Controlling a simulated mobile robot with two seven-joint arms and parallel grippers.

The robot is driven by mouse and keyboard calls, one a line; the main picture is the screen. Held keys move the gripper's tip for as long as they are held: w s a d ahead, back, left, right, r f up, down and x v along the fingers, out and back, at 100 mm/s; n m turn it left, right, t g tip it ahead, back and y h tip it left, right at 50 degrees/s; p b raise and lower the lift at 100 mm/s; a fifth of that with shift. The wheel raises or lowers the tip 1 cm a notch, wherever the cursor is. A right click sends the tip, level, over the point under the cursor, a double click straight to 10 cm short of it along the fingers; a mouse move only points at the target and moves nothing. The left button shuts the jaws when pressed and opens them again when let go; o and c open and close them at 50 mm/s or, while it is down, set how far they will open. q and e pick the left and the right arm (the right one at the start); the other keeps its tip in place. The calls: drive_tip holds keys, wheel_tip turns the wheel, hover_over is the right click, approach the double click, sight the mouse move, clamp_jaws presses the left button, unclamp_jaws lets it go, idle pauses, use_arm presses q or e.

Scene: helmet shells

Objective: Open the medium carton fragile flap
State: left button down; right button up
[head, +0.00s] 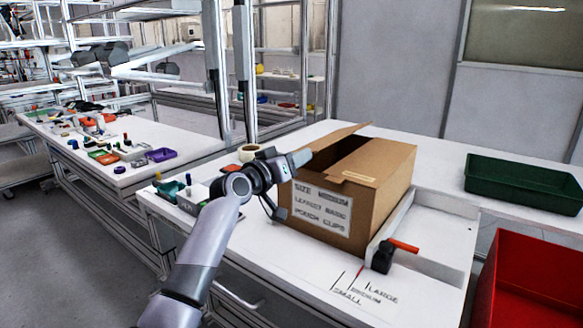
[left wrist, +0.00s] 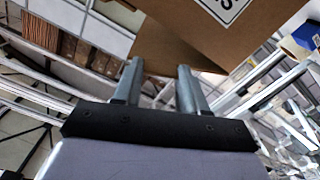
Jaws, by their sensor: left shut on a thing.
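The medium carton (head: 390,195) is a brown box on the white table, with a printed label on its front that reads SIZE MEDIUM. Its top is partly open, with a dark gap. The left-hand flap (head: 335,136) is tilted up. A front flap piece (head: 357,178) carries a small pale strip, its wording too small to read. My left gripper (head: 301,158) is at the carton's upper left edge, shut on the left-hand flap. In the left wrist view the flap's cardboard (left wrist: 160,56) shows between and beyond the fingers. My right gripper is out of view.
A black clamp with a red handle (head: 403,245) stands by the carton's front right corner, beside a pale raised fixture (head: 440,220). A dark green tray (head: 520,185) and a red bin (head: 525,285) are at right. Small parts lie on the left table (head: 75,145).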

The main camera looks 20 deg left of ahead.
use_arm(q)
drive_tip(key=w+a+r+n+p, duration=0.2)
drive_tip(key=a+n, duration=0.3)
drive_tip(key=n, duration=0.3)
drive_tip(key=w+a+r+n+p, duration=0.2)
drive_tip(key=a+r+n+p, duration=0.1)
drive_tip(key=n, duration=0.5)
drive_tip(key=shift+a+p, duration=0.45)
drive_tip(key=shift+a, duration=0.5)
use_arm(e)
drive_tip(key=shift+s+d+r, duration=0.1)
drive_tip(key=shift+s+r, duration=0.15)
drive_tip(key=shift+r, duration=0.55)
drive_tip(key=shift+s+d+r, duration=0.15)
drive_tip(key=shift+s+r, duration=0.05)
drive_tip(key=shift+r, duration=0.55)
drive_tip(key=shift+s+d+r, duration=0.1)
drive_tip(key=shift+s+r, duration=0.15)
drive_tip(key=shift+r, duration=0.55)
use_arm(q)
drive_tip(key=c, duration=0.6)
unclamp_jaws()
